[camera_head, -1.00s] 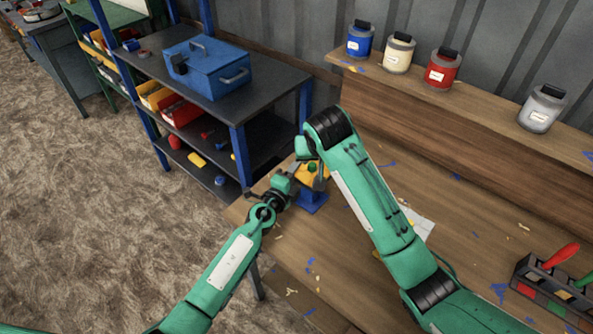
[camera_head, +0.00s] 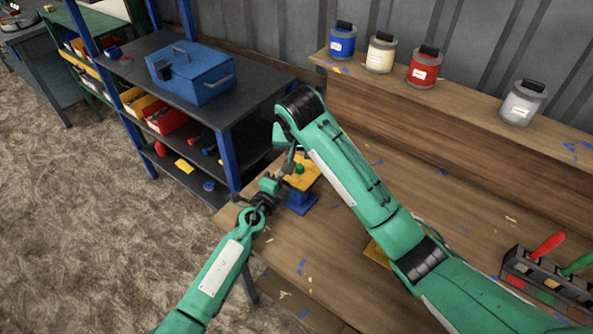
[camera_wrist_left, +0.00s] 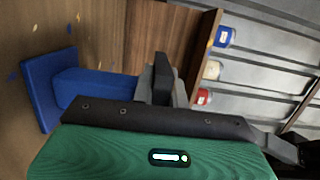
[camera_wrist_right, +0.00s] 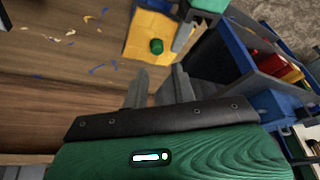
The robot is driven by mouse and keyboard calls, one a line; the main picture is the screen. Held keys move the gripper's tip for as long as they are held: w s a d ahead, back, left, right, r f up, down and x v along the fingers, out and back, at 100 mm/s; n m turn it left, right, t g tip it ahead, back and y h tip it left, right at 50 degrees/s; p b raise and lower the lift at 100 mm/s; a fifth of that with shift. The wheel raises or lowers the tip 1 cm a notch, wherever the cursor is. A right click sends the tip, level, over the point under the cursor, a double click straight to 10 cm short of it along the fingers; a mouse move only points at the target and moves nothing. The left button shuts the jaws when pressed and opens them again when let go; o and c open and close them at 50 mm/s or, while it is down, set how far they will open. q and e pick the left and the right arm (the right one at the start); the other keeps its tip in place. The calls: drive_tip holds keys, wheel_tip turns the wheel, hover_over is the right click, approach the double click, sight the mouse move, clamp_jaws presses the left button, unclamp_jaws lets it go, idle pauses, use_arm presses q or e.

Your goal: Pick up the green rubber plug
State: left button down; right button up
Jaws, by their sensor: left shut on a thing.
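The green rubber plug (camera_head: 299,168) stands on a yellow block (camera_head: 306,180) on top of a blue stand (camera_head: 302,204) at the bench's left end. The plug also shows in the right wrist view (camera_wrist_right: 156,46). My left gripper (camera_head: 273,183) is shut at the yellow block's edge; in the left wrist view its fingers (camera_wrist_left: 161,80) are at the end of the blue post and hide the block. My right gripper (camera_head: 289,158) is close to the plug, apart from it. In the right wrist view its fingers (camera_wrist_right: 158,90) are spread and empty.
A blue toolbox (camera_head: 190,72) sits on a dark shelf unit left of the bench. Several paint cans stand on the raised back ledge (camera_head: 450,85). A tool rack (camera_head: 545,280) is at the right. A yellow piece (camera_head: 377,254) lies partly hidden under my right arm.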

drive_tip(key=r+m, duration=0.2)
drive_tip(key=g+h, duration=0.1)
hover_over(300, 166)
drive_tip(key=s, duration=0.3)
drive_tip(key=f, duration=0.5)
drive_tip(key=shift+w+a+f, duration=0.25)
drive_tip(key=shift+x, duration=3.1)
drive_tip(key=shift+w, duration=0.2)
drive_tip(key=shift+c, duration=0.5)
clamp_jaws()
